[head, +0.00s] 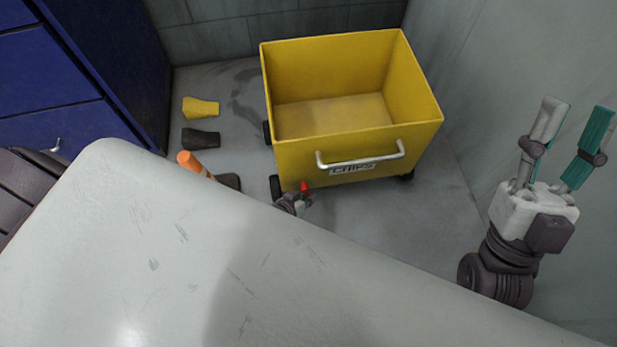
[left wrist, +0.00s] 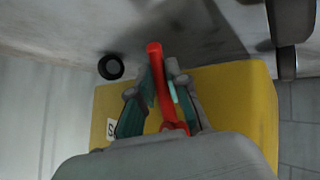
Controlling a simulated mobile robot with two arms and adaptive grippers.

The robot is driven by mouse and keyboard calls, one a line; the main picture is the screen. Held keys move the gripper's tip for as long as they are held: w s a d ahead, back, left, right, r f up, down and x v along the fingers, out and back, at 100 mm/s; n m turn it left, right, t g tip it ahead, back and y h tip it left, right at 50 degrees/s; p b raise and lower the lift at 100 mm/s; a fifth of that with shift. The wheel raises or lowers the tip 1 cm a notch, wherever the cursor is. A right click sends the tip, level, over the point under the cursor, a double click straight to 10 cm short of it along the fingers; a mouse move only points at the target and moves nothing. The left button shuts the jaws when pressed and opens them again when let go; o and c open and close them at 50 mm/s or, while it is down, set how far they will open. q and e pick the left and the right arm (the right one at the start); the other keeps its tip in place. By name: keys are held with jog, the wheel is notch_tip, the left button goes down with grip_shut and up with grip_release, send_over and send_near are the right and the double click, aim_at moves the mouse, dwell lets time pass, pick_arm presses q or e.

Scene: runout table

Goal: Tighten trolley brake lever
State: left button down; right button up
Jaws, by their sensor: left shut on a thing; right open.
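The yellow trolley (head: 300,160) stands on the floor, open at the top, with a white handle and a label reading CHIPS on its front. Its red brake lever (head: 304,187) shows low at the front left corner. My left gripper (head: 300,199) is at the lever, mostly hidden behind the pale surface's edge. In the left wrist view the red lever (left wrist: 157,80) lies between the fingers of my left gripper (left wrist: 162,92), which is shut on it. My right gripper (head: 577,125) is open and empty at the right, with its fingers pointing up.
A pale scratched table surface (head: 170,260) fills the foreground. A yellow wedge (head: 201,107), a dark wedge (head: 201,138) and an orange-handled tool (head: 190,162) lie left of the trolley. A blue cabinet (head: 60,90) stands at left. Walls close in behind and right.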

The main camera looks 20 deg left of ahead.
pick_arm(q)
jog(key=shift+s+a+f+g+y+p, duration=0.1)
jog(key=shift+s+a+g+y+p, duration=0.3)
jog(key=shift+p, duration=0.35)
pick_arm(e)
jog(key=w+f+g+h, duration=0.1)
jog(key=w+f+g, duration=0.4)
jog(key=shift+w+a+f+h, duration=0.25)
jog(key=shift+a+h, duration=0.05)
jog(key=shift+h, duration=0.1)
pick_arm(q)
jog(key=shift+w, duration=0.15)
jog(key=c, duration=1.4)
grip_release()
jog(key=shift+d, duration=0.1)
jog(key=v, duration=1.2)
